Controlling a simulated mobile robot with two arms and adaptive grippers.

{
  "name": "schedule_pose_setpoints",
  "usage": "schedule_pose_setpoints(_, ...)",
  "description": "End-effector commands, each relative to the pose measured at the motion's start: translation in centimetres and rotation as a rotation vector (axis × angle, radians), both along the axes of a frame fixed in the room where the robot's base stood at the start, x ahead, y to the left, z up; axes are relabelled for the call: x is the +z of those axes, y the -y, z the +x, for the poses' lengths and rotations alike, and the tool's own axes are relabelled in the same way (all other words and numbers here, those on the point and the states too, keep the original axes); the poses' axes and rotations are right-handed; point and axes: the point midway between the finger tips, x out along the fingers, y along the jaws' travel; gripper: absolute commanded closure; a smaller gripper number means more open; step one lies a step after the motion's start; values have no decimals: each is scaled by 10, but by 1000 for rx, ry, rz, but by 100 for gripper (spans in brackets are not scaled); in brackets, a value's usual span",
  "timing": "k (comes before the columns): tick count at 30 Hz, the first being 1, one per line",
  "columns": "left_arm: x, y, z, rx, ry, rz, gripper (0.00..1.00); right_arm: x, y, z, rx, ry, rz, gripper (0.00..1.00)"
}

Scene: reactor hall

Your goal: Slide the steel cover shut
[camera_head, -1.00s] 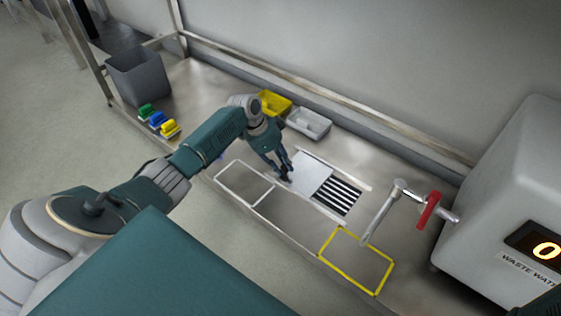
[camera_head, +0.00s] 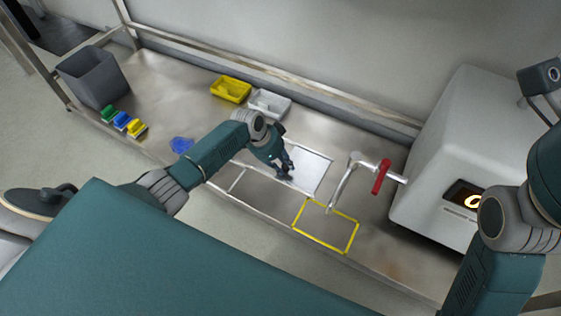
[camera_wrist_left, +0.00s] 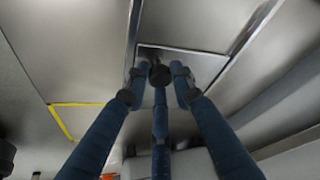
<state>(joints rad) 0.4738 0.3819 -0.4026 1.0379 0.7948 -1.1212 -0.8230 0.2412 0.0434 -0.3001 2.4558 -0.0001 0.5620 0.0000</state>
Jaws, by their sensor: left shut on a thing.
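The steel cover (camera_head: 308,170) is a flat, pale plate lying between two rails on the bench. No striped grate shows beside it in the head view. My left gripper (camera_head: 284,174) is at its near left part, with the fingers low against the plate. In the left wrist view the fingers of my left gripper (camera_wrist_left: 159,85) close around a small dark knob (camera_wrist_left: 160,74) at the edge of the cover (camera_wrist_left: 203,64). The gripper hides part of the cover's left side. My right arm shows at the right edge, but its gripper is out of view.
A yellow-outlined area (camera_head: 327,244) lies in front of the cover. A tap with a red handle (camera_head: 381,177) stands to its right, by a grey machine (camera_head: 440,150). Yellow (camera_head: 231,89) and white (camera_head: 269,103) trays are behind. A grey bin (camera_head: 92,77) is far left.

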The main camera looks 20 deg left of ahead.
Motion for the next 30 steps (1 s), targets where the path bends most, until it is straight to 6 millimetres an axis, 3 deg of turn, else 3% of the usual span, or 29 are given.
schedule_pose_setpoints(2, 5, 10, 5, -4, 12, -17, 100, 0, 0, 0, 0, 0, 0, 57)
schedule_pose_setpoints(3, 5, 10, 5, -4, 12, -18, 70, 0, 0, 0, 0, 0, 0, 57)
schedule_pose_setpoints(5, 5, 10, 5, -4, 12, -18, 58, 0, 0, 0, 0, 0, 0, 57)
schedule_pose_setpoints(17, 7, 3, 1, -3, 5, -10, 57, 1, 0, -1, -1, 3, 0, 57)
schedule_pose_setpoints(23, 33, -5, -6, -5, 7, -7, 57, 1, 0, -1, 0, 3, 0, 57)
schedule_pose_setpoints(30, 81, -19, -18, -6, 9, -9, 57, 0, 0, -1, 0, 2, 0, 57)
